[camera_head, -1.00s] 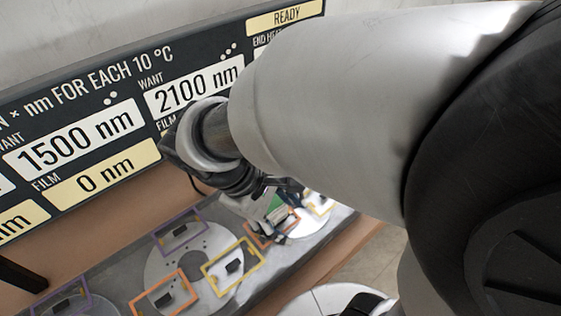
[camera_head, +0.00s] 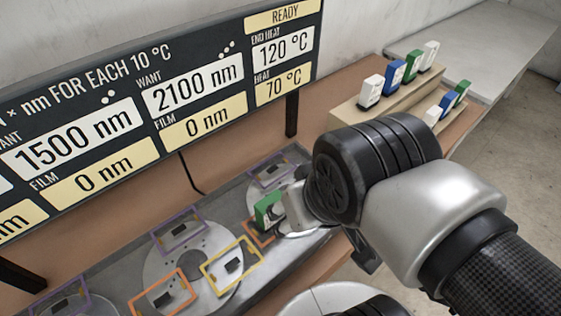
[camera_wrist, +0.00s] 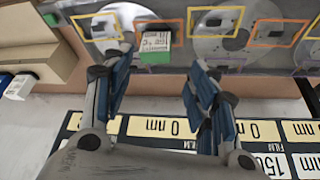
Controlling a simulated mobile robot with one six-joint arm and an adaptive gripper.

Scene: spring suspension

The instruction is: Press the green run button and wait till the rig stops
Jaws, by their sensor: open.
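The display board (camera_head: 150,95) reads READY, end heat 120 °C, heat 70 °C; the film fields in view read 0 nm. A green-and-white block (camera_head: 266,210) stands at an orange frame on the right disc of the rig; it also shows in the wrist view (camera_wrist: 155,46). My gripper (camera_wrist: 160,65) is open in the wrist view, its blue-sided fingers apart with the block beyond the gap between them. In the head view my wrist hides much of the gripper.
A tan stepped rack (camera_head: 390,101) with white, blue and green blocks stands at the right. The rig's grey bed (camera_head: 215,208) carries discs with purple, yellow and orange frames. A pale table (camera_head: 480,50) lies behind. Open floor shows at the right.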

